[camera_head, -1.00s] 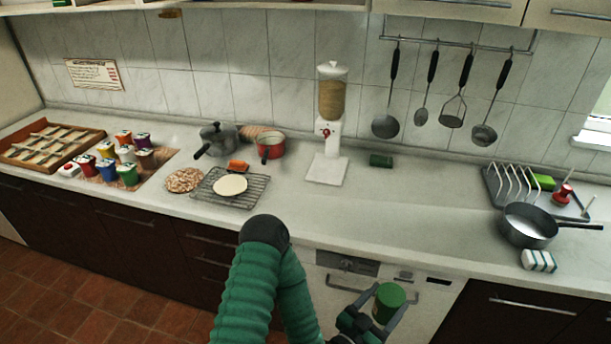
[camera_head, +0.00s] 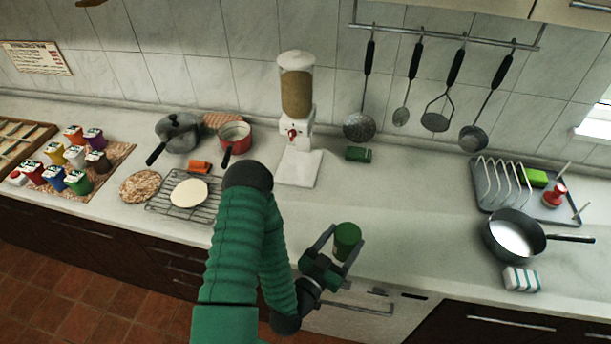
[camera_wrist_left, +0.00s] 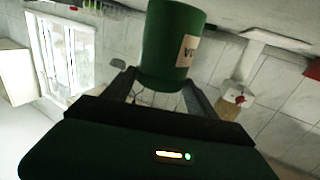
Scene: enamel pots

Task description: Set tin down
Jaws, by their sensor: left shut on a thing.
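The green tin (camera_head: 346,241) is held between the fingers of my left gripper (camera_head: 338,245), at the front edge of the counter in the head view. In the left wrist view the tin (camera_wrist_left: 172,48) has a pale label on its side, and the gripper's fingers (camera_wrist_left: 160,92) are closed on it. I cannot tell how high the tin is above the counter (camera_head: 415,220). My right gripper is not in view.
A dispenser (camera_head: 297,120) stands behind the tin, with a green block (camera_head: 358,154) beside it. A pan (camera_head: 513,236), a striped sponge (camera_head: 521,279) and a dish rack (camera_head: 505,182) are at the right. A wire rack (camera_head: 182,205) is left of my arm. The middle counter is clear.

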